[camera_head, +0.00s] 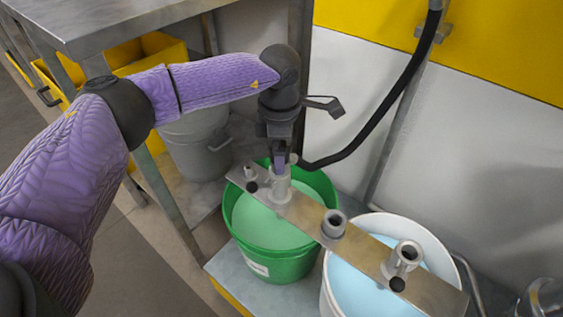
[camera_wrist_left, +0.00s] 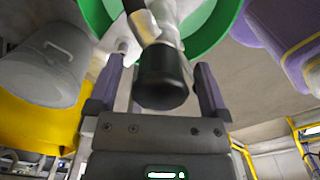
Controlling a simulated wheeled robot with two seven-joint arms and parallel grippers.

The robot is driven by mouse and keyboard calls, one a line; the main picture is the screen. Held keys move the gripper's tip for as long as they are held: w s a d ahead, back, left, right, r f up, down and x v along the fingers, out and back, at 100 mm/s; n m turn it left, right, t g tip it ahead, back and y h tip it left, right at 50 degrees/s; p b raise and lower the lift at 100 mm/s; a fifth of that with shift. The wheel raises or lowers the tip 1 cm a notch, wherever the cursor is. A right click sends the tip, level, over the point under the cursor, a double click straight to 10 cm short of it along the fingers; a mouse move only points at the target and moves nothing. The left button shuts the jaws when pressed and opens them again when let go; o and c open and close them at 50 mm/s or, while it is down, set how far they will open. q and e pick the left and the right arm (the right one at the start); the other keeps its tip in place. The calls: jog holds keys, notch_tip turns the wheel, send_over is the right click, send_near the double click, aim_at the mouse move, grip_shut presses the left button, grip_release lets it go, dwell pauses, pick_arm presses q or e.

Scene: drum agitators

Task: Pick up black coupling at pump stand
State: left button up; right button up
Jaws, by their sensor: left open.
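In the left wrist view, the black coupling (camera_wrist_left: 162,80) is a short dark cylinder between the two spread purple fingers of my left gripper (camera_wrist_left: 158,68). Gaps show on both sides of it, so the fingers do not appear closed on it. In the head view the coupling is mostly hidden by the gripper, where the black hose (camera_head: 352,140) ends. My right gripper is not in view.
A white bucket (camera_head: 335,305) with pale blue liquid stands right of the green one. The bar crosses both and carries upright metal sockets (camera_head: 404,258). A grey bin (camera_head: 195,150) and a metal table (camera_head: 100,18) are at the left. A wall (camera_head: 480,120) stands close behind.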

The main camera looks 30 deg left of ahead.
pick_arm(q)
jog(key=shift+r, duration=0.15)
jog(key=c, duration=0.8)
grip_shut()
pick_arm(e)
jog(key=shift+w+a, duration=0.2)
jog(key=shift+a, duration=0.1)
pick_arm(q)
notch_tip(320, 180, up, 10)
jog(key=p, duration=0.5)
jog(key=shift+f, duration=0.2)
jog(key=shift+r, duration=0.2)
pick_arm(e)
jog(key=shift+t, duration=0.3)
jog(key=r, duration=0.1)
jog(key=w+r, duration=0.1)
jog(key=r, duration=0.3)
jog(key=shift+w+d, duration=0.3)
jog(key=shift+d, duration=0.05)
pick_arm(q)
jog(key=shift+p, duration=0.3)
